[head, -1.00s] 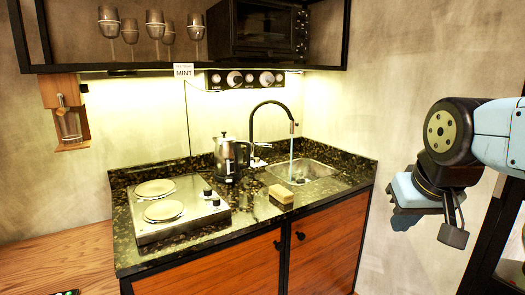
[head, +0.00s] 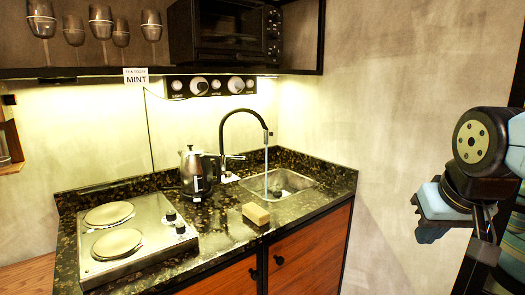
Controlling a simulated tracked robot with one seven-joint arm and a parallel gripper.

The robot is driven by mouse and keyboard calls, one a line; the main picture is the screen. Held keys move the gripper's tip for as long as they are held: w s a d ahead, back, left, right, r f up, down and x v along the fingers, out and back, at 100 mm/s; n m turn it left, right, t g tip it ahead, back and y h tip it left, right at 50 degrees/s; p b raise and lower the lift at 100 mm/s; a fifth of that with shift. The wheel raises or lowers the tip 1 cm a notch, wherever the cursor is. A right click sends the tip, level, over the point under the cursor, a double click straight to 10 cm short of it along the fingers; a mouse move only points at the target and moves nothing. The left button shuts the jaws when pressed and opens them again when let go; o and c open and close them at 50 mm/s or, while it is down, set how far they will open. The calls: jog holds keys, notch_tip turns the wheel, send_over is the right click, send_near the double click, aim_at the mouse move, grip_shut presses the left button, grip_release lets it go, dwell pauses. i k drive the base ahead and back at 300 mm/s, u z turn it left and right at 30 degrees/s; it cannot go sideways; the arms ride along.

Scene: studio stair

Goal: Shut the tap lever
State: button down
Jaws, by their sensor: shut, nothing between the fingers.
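The black gooseneck tap (head: 224,135) stands behind the sink (head: 305,199) on the dark stone counter. A thin stream of water runs from its spout into the basin. A small lever (head: 235,157) sticks out sideways low on the tap; its exact position is hard to tell at this size. My gripper (head: 484,250) hangs at the right edge of the head view, pointing down, shut and empty. It is well to the right of the counter, far from the lever.
A steel kettle (head: 196,174) stands just left of the tap. A sponge (head: 256,214) lies at the counter's front edge. A two-plate hob (head: 140,246) is at the left. A shelf with glasses and a black oven (head: 225,35) hangs above. The wall right of the counter is bare.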

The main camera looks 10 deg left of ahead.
aim_at(223, 156)
jog(key=z, duration=0.05)
jog(key=i, duration=0.9)
jog(key=u, duration=0.6)
jog(key=i, duration=0.65)
jog(key=u, duration=0.55)
